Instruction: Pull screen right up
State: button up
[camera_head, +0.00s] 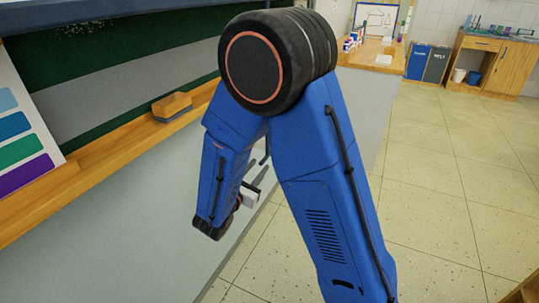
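No screen that I can name with certainty shows. A dark green board (150,57) with a broad grey band across it fills the upper left. My blue arm crosses the middle of the picture and hides part of the board and wall. My gripper (253,190) shows only partly beyond the lower arm link, low beside the pale panel under the board. Small grey and white parts of it are visible. Whether its fingers are apart or hold anything cannot be made out.
A wooden ledge (100,180) runs under the board with a wooden block (172,106) on it. A colour chart (18,125) leans at the left. A counter (372,56), bins (428,63) and a wooden cabinet (490,62) stand behind. The tiled floor (450,190) at right is clear.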

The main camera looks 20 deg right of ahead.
aim_at(270, 154)
jog(key=x, duration=1)
jog(key=shift+f, duration=0.1)
jog(key=shift+c, duration=0.3)
grip_shut()
